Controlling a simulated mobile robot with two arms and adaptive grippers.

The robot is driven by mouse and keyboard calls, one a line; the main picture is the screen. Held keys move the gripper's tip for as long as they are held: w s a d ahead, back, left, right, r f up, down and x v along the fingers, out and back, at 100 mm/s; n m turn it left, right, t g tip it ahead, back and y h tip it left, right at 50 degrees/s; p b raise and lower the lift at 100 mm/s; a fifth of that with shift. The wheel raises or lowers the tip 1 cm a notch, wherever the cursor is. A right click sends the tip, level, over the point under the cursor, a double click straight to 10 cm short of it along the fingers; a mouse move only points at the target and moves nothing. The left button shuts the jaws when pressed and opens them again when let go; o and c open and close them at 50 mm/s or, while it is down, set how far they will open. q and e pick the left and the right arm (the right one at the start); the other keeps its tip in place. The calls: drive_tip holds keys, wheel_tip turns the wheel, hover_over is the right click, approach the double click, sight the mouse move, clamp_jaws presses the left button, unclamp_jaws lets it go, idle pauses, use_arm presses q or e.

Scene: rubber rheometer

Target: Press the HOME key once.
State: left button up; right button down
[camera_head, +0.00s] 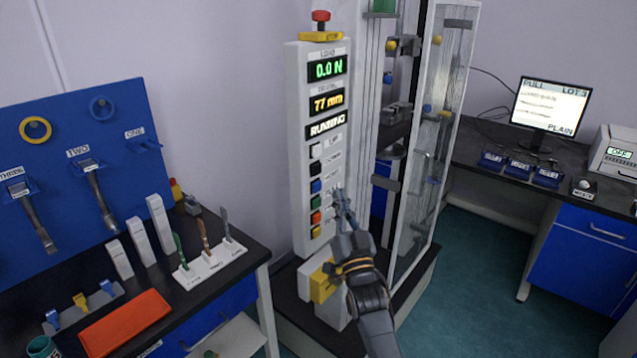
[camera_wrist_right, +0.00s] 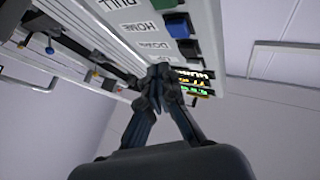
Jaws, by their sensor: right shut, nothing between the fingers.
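The tester's control panel (camera_head: 300,120) carries a column of coloured keys. The HOME key (camera_head: 316,186) is blue, below a black key and above a green one. In the right wrist view the blue key (camera_wrist_right: 177,26) sits beside its HOME label, clear of the fingers. My right gripper (camera_head: 342,194) is shut and empty, in front of the panel's label column and just right of the keys. My left gripper is out of view.
The panel displays (camera_head: 327,100) read 0.0 N, 77 mm and RUNNING. A red stop button (camera_head: 320,16) tops the panel. A clear guard door (camera_head: 432,140) stands open at right. A tool bench (camera_head: 250,252) is at left.

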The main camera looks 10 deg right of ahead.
drive_tip(key=shift+s+d+p, duration=0.35)
drive_tip(key=shift+s+d, duration=0.3)
drive_tip(key=shift+s, duration=0.2)
drive_tip(key=s+a+f+n+g, duration=0.1)
drive_tip(key=s+f+g, duration=0.2)
drive_tip(key=f, duration=0.9)
drive_tip(key=s+f+g+y, duration=0.1)
drive_tip(key=s+f+g, duration=0.2)
drive_tip(key=f, duration=0.9)
drive_tip(key=s+a+f+n+g, duration=0.1)
drive_tip(key=s+f+g, duration=0.2)
drive_tip(key=f, duration=1)
drive_tip(key=s+f+n+g, duration=0.1)
drive_tip(key=s+f+g, duration=0.5)
drive_tip(key=s+f, duration=1.15)
drive_tip(key=s+d+f+g, duration=0.1)
drive_tip(key=s+f, duration=0.3)
drive_tip(key=s, duration=0.6)
drive_tip(key=s+d+f+n+g, duration=0.1)
drive_tip(key=s+f+g, duration=0.3)
drive_tip(key=s, duration=0.7)
drive_tip(key=s+d+f+n+g+h, duration=0.1)
drive_tip(key=s+f, duration=0.4)
drive_tip(key=s, duration=0.6)
drive_tip(key=shift+d+g, duration=0.8)
drive_tip(key=shift+d, duration=0.15)
